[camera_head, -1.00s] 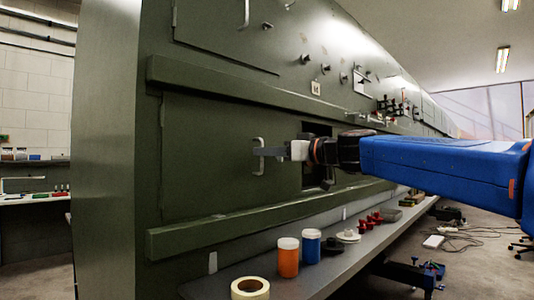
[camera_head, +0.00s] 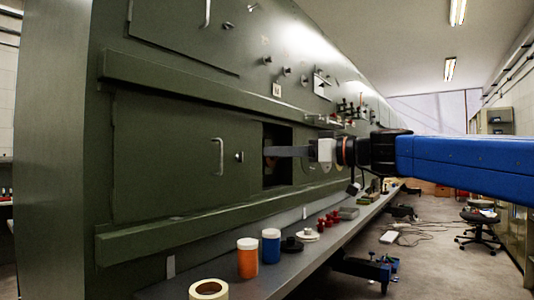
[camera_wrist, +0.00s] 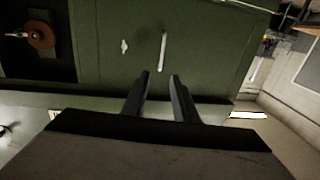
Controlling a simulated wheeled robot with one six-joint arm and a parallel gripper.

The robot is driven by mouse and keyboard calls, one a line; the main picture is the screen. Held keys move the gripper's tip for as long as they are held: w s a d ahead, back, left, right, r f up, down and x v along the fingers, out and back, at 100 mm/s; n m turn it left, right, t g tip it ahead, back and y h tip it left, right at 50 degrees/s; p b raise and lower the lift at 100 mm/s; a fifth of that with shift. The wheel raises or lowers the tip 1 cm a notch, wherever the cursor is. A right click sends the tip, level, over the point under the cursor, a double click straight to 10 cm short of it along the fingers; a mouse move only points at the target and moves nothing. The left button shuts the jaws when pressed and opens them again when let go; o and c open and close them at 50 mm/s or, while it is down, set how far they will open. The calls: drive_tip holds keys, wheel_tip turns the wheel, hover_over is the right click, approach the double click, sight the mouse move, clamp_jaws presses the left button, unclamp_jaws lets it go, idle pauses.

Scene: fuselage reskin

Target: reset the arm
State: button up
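My gripper (camera_head: 268,152) is at the end of my blue arm, in front of the dark square opening (camera_head: 277,170) in the green fuselage side. In the wrist view its two fingers (camera_wrist: 160,82) are apart with nothing between them. A sliding green panel (camera_head: 165,160) with a pale handle (camera_head: 218,157) and a small knob (camera_head: 239,157) is left of the opening. In the wrist view the handle (camera_wrist: 162,52) lies beyond the fingertips, apart from them. The opening (camera_wrist: 38,40) shows at the upper left there, with a round reddish part inside.
A shelf (camera_head: 290,270) runs below the fuselage. It carries a tape roll (camera_head: 208,290), an orange jar (camera_head: 247,258), a blue jar (camera_head: 271,246) and red parts (camera_head: 328,220). Rails (camera_head: 180,77) border the panel above and below. Cables and a stool (camera_head: 480,215) are on the floor at right.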

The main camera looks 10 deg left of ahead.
drive_tip(key=shift+d, duration=0.3)
drive_tip(key=s+d+f+m+h, duration=0.5)
drive_tip(key=s+d+f, duration=0.4)
drive_tip(key=d+f, duration=0.4)
drive_tip(key=s+d+f+m+h, duration=0.4)
drive_tip(key=s+d+f, duration=0.5)
drive_tip(key=d+f, duration=0.5)
drive_tip(key=s+d+f+m+h, duration=0.5)
drive_tip(key=d+f, duration=0.8)
drive_tip(key=f, duration=1)
drive_tip(key=s+h, duration=0.3)
drive_tip(key=s, duration=0.1)
drive_tip(key=shift+d+f+m, duration=0.3)
drive_tip(key=shift+d+f, duration=0.05)
drive_tip(key=shift+d, duration=0.05)
